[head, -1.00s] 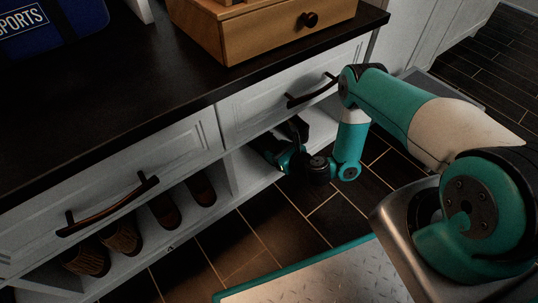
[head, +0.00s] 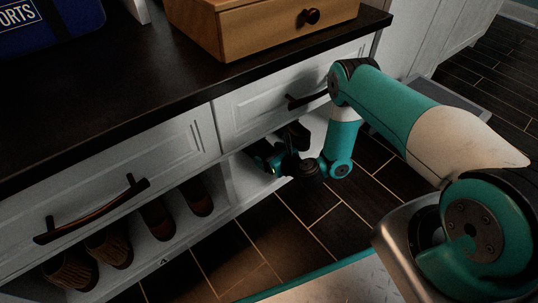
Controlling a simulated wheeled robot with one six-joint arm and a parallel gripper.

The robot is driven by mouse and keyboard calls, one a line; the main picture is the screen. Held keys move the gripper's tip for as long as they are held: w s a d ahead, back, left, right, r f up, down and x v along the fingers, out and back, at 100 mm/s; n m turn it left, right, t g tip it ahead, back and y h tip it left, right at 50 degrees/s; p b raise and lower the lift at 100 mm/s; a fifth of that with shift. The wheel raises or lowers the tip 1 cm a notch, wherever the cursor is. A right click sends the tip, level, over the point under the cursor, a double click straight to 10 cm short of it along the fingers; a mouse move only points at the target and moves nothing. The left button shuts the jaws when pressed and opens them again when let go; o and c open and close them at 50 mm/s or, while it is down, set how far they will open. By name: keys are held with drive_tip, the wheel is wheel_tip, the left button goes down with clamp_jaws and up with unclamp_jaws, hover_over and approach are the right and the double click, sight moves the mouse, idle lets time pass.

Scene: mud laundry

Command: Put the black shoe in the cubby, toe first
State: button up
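My gripper (head: 272,157) is at the opening of the right cubby (head: 243,178), under the right drawer, with its wrist bent low in front. A dark shape (head: 297,134) shows just beyond and above the gripper, inside or at the mouth of this cubby. It may be the black shoe, but it is too dark to tell it from the gripper's own parts. The fingertips are hidden in shadow, so I cannot tell whether they are open or shut. Which way a toe points does not show.
The left cubby holds brown shoes, a textured pair (head: 110,247) and a plainer pair (head: 157,219). A white divider separates the cubbies. Dark handles stick out from the left drawer (head: 187,148) and right drawer (head: 262,100). A wooden box (head: 262,33) and blue bag (head: 62,25) stand on the counter.

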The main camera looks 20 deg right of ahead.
drive_tip(key=shift+r, duration=0.15)
drive_tip(key=p+v, duration=0.3)
drive_tip(key=shift+s+d+r, duration=0.15)
drive_tip(key=shift+s+r, duration=0.05)
drive_tip(key=shift+r, duration=0.1)
drive_tip(key=p, duration=0.2)
drive_tip(key=s+p, duration=0.1)
drive_tip(key=shift+d+r+p, duration=0.2)
drive_tip(key=shift+r+p, duration=0.15)
drive_tip(key=shift+r, duration=0.05)
drive_tip(key=p+v, duration=0.7)
drive_tip(key=p, duration=0.4)
drive_tip(key=shift+s+f, duration=0.15)
drive_tip(key=shift+f, duration=0.15)
